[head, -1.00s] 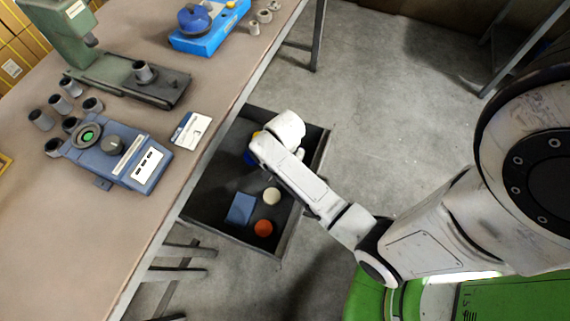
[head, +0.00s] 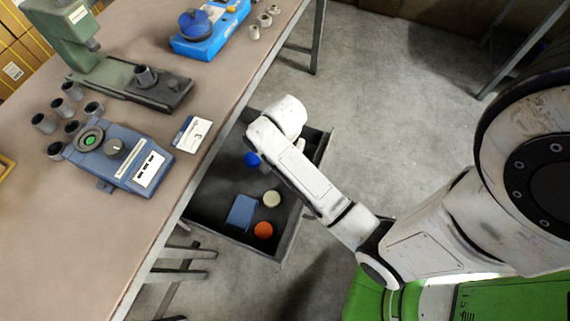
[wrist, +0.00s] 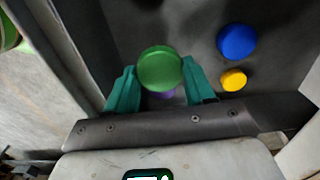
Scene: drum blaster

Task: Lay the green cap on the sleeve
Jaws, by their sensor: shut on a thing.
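The green cap (wrist: 160,68) is held between the two teal fingers of my gripper (wrist: 160,85) in the wrist view. In the head view my wrist hides the gripper and the green cap. A grey sleeve (head: 145,75) stands upright on the dark plate of the green press on the table, at the upper left. Several similar grey sleeves (head: 73,91) stand on the table beside the blue-grey device. The frames do not show which sleeve is meant.
A purple thing (wrist: 163,94) shows below the green cap.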

